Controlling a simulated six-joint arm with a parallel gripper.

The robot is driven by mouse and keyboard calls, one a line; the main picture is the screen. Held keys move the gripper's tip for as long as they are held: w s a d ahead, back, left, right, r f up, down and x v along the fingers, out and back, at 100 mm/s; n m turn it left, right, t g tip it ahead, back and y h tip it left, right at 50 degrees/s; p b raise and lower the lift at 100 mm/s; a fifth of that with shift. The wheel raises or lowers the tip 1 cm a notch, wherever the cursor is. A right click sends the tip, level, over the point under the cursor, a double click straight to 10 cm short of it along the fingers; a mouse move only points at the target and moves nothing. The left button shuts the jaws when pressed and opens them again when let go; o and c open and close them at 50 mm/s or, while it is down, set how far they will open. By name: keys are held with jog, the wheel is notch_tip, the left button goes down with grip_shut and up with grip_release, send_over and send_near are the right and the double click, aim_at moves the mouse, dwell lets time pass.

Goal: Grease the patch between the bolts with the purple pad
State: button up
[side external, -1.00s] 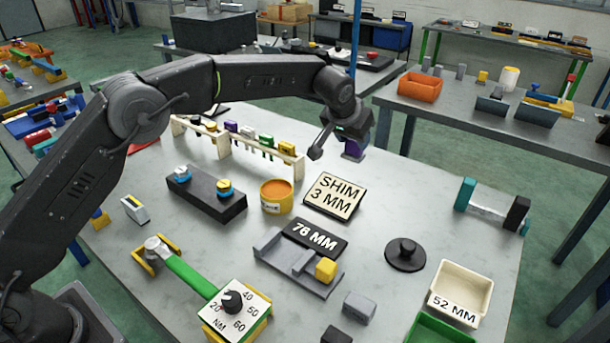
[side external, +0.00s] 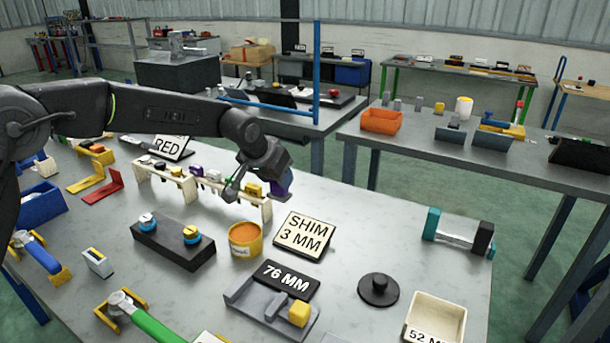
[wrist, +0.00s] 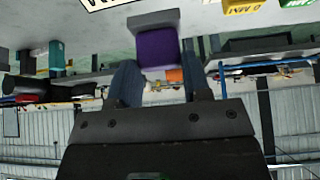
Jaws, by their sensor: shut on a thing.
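My gripper (side external: 270,170) is shut on the purple pad (side external: 281,184) and holds it raised near the right end of the cream rack. In the wrist view the purple pad (wrist: 158,48) shows between my two fingers (wrist: 160,78), with a grey plate at its far end. A black block (side external: 174,247) carries two bolts with blue and yellow rings, the left bolt (side external: 147,221) and the right bolt (side external: 192,236). The patch between them is bare dark surface, too small to make out any grease. An open tub of orange stuff (side external: 245,238) stands right of the block.
The cream rack (side external: 267,210) holds several coloured tools behind the block. A SHIM 3 MM sign (side external: 304,234) stands right of the tub, with a 76 MM plate (side external: 287,279) in front. A black knobbed disc (side external: 378,290) lies right.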

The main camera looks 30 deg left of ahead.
jog(key=s+a, duration=0.5)
jog(key=s, duration=0.3)
jog(key=shift+w+f, duration=0.15)
jog(key=shift+f, duration=3.2)
jog(key=shift+f, duration=0.6)
jog(key=shift+r, duration=0.1)
notch_tip(320, 180, up, 7)
dwell(0.3)
